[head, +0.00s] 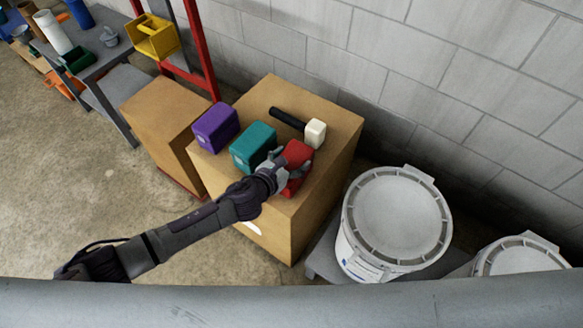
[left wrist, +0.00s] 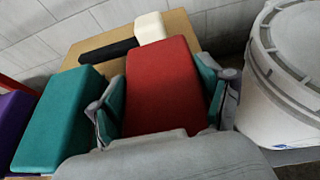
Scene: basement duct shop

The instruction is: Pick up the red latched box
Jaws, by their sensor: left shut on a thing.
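The red latched box (head: 297,157) sits at the right front of the top of a cardboard box (head: 334,158), beside a teal box. My left gripper (head: 288,170) is shut on the red box. In the left wrist view the red box (left wrist: 162,85) lies between the two fingers, one on each side. Its lower front is hidden by the gripper's palm. I cannot tell whether it is lifted off the cardboard. My right gripper is not in view.
A teal box (head: 254,144) and a purple box (head: 216,127) stand left of the red one. A mallet with a white head (head: 315,133) lies behind. White buckets (head: 397,218) stand at the right, and a grey pipe (head: 300,305) crosses the near edge.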

